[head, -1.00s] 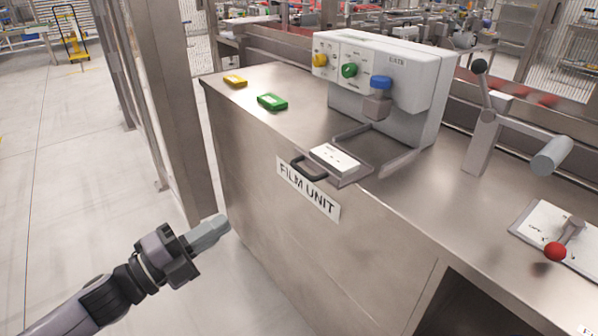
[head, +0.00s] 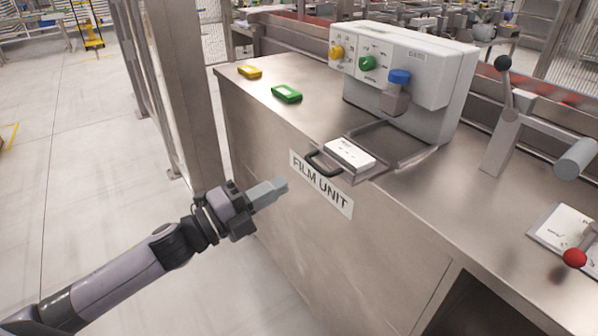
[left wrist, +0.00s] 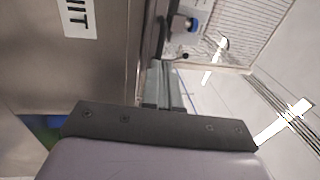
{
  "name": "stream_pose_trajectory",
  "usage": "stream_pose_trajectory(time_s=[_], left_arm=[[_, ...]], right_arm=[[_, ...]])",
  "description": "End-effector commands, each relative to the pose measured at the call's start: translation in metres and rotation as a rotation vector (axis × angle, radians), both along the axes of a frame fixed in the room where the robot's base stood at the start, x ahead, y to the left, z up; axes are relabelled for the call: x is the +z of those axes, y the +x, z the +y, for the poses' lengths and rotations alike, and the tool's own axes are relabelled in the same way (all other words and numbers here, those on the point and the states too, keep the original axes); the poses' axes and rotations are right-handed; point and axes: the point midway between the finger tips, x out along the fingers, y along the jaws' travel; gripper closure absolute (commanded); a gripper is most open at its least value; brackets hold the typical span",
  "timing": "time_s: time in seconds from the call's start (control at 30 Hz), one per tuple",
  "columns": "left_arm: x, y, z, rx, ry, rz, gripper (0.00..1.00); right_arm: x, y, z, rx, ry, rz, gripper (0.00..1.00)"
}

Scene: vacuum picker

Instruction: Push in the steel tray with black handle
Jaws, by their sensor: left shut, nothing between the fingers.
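The steel tray (head: 378,171) sticks out over the front edge of the counter, below the white machine. Its black handle (head: 318,163) faces me on the tray's front. A white labelled block (head: 350,154) sits on the tray near the handle. My left gripper (head: 281,185) is shut and empty, in front of the cabinet's face, left of and a little below the handle, apart from it. My right gripper is not in view.
The white machine (head: 425,75) with yellow, green and blue knobs stands behind the tray. Yellow (head: 250,72) and green (head: 287,93) blocks lie on the counter at left. A black-knobbed lever (head: 503,120) and a red-knobbed lever (head: 575,256) stand at right.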

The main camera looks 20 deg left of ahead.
Motion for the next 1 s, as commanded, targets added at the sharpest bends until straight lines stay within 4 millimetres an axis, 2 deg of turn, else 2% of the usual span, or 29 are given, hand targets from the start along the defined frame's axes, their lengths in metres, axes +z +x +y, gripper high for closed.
stream_pose_trajectory(time_s=[0.2,0.4,1.0], left_arm=[[0.007,0.024,-0.019,0.000,-0.002,-0.001,1.00],[0.009,0.039,-0.032,0.001,-0.001,0.001,1.00],[0.010,0.049,-0.039,0.001,-0.002,0.000,1.00]], right_arm=[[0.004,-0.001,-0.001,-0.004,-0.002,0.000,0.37],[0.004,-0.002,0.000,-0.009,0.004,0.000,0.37],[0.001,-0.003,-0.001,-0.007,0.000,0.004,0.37]])
